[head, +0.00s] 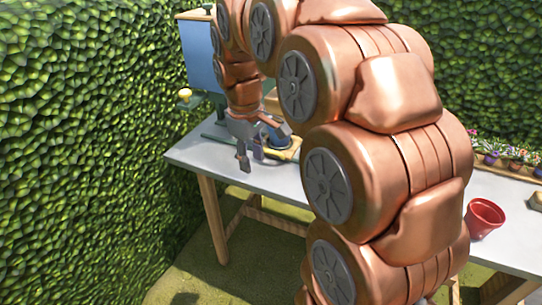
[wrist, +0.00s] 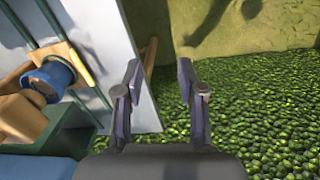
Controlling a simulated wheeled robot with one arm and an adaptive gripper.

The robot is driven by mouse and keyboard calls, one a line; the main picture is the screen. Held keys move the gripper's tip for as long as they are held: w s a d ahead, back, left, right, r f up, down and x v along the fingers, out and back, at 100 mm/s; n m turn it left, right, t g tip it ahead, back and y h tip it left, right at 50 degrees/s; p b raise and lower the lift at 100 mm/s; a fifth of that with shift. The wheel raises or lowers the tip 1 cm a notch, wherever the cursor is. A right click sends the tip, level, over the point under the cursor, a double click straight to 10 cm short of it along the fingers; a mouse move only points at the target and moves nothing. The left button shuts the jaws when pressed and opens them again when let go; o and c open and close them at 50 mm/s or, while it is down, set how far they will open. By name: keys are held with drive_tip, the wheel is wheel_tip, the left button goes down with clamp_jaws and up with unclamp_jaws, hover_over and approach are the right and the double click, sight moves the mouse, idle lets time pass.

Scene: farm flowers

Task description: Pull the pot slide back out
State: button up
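The pot slide (wrist: 80,70) is a pale wooden piece around a blue pot (wrist: 50,80), at the left in the wrist view. Dark green rails (wrist: 45,27) run beside it. In the head view the slide's yellowish end (head: 287,152) shows just right of my gripper (head: 250,163), partly hidden by my arm. My gripper is open and empty, pointing down near the table's front edge. In the wrist view its two fingers (wrist: 159,72) are well apart, to the right of the slide and not touching it.
The slide is on a grey table (head: 195,150) with wooden legs. A blue hopper-like box (head: 200,55) stands at the back left, with a yellow knob (head: 185,94) beside it. A red pot (head: 484,217) stands at the right. A hedge (head: 90,120) borders the left side.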

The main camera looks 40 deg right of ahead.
drive_tip(key=n+t+h+b, duration=0.1)
drive_tip(key=n+b, duration=0.1)
drive_tip(key=b, duration=0.3)
approach(271, 151)
drive_tip(key=shift+w+d+f, duration=0.15)
drive_tip(key=shift+d+f, duration=0.1)
drive_tip(key=shift+f, duration=1.1)
drive_tip(key=shift+w+d+f, duration=0.2)
drive_tip(key=shift+d+f, duration=0.05)
drive_tip(key=shift+f, duration=1.15)
drive_tip(key=shift+w+d+f, duration=0.15)
drive_tip(key=shift+d+f, duration=0.15)
drive_tip(key=shift+f, duration=1.05)
clamp_jaws()
